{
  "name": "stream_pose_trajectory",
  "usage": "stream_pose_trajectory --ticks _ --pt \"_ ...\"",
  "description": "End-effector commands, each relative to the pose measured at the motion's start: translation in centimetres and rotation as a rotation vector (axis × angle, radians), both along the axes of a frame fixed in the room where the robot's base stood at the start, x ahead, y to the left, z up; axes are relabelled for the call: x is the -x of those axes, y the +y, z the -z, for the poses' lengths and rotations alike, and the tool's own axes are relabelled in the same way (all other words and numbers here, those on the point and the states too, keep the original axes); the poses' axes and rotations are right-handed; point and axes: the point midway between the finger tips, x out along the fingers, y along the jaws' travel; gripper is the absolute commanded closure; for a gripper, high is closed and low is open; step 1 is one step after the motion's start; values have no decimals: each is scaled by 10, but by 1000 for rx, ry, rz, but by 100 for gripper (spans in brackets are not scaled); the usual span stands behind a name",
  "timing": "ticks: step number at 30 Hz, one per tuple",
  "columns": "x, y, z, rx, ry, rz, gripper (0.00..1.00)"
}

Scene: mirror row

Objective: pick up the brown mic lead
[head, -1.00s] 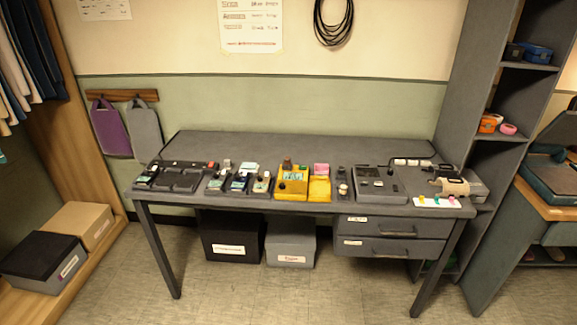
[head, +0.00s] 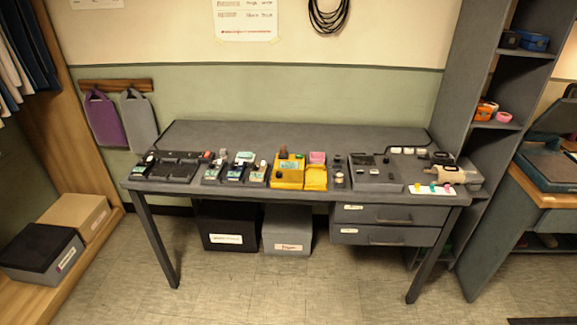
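No thing in view is plainly a brown mic lead. A tan, roll-shaped thing with dark ends (head: 446,175) lies at the right end of the grey table (head: 290,131); it is too small to tell whether it is a wound lead. A small brown block (head: 283,153) stands at the back of the yellow unit on the table. A black coiled cable (head: 328,17) hangs on the wall above. My gripper is not in view.
Several dark pedals (head: 238,171), a yellow unit (head: 288,172) and a grey box (head: 375,173) line the table front. A white strip with coloured pieces (head: 431,190) lies at the right front. The table's back strip and the floor before it (head: 290,285) are clear.

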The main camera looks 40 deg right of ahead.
Motion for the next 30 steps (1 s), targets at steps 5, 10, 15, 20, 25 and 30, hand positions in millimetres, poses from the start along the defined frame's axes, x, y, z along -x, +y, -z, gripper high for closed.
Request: stream_pose_trajectory --ticks 5,10,15,20,25,30 --pt "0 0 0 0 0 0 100" --pt "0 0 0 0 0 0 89" --pt "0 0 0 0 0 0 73" --pt "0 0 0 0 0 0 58" --pt "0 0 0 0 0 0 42" --pt "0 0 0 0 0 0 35"
